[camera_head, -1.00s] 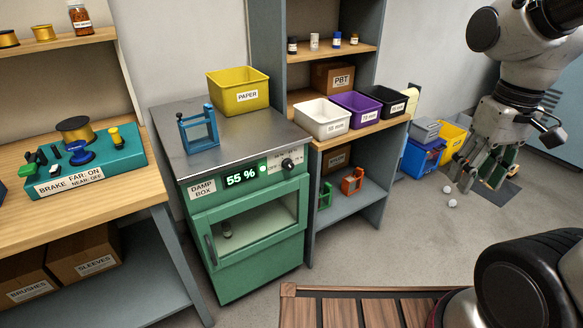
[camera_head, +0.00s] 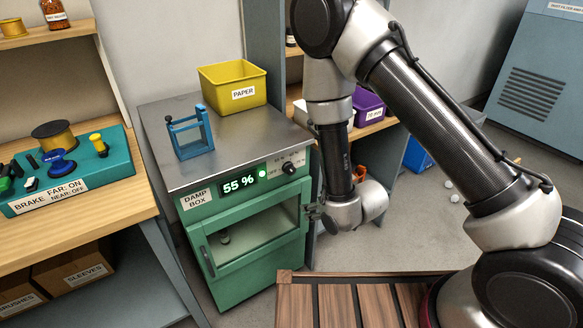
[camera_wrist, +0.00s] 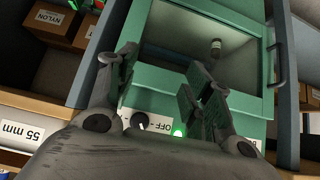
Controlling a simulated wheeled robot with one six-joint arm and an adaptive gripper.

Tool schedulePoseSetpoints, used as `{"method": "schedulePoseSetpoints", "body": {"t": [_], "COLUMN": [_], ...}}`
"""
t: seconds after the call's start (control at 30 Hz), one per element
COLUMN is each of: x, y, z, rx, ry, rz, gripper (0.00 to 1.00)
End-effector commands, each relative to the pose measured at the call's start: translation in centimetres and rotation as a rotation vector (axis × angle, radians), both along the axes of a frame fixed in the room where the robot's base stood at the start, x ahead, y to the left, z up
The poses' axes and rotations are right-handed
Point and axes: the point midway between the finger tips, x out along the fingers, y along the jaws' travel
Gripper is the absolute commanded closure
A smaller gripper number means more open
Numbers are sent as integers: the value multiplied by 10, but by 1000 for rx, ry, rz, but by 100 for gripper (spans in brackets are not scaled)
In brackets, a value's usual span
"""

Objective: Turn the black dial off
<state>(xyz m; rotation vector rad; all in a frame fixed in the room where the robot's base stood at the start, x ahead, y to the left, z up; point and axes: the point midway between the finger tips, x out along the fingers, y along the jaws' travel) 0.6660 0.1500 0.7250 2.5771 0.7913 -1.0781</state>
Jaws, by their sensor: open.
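The black dial (camera_head: 289,168) is on the upper right front of the green damp box (camera_head: 228,283), right of a lit display (camera_head: 238,184) reading 55 % and a glowing green lamp (camera_head: 262,174). In the wrist view the dial (camera_wrist: 139,121) shows near the base of the left finger, with an OFF label beside it. Its pointer is too small to read surely. My gripper (camera_wrist: 161,66) is open and empty, its fingers spread in front of the box. In the head view, my gripper (camera_head: 311,211) is at the box's right edge, below the dial, mostly hidden by my wrist.
A yellow PAPER bin (camera_head: 233,90) and a blue frame (camera_head: 190,135) stand on the metal top. The box's glass door is shut, with a handle (camera_head: 207,261) at left. A shelf stands close on the right; a workbench (camera_head: 98,222) is at left.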

Motion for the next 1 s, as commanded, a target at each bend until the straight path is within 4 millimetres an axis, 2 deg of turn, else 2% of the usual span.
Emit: {"method": "schedulePoseSetpoints", "body": {"t": [0.03, 0.1, 0.2, 0.3, 0.73, 1.0], "x": [15, 29, 40, 46, 95, 105], "y": [11, 20, 27, 32, 65, 71], "z": [20, 44, 68, 78, 56, 50], "rx": [63, 135, 201, 231, 237, 235], "ry": [-88, -190, -283, -323, -329, -327], "rz": [-2, -3, -4, -3, -5, -4], "gripper": [49, 49, 49, 49, 49, 49]}}
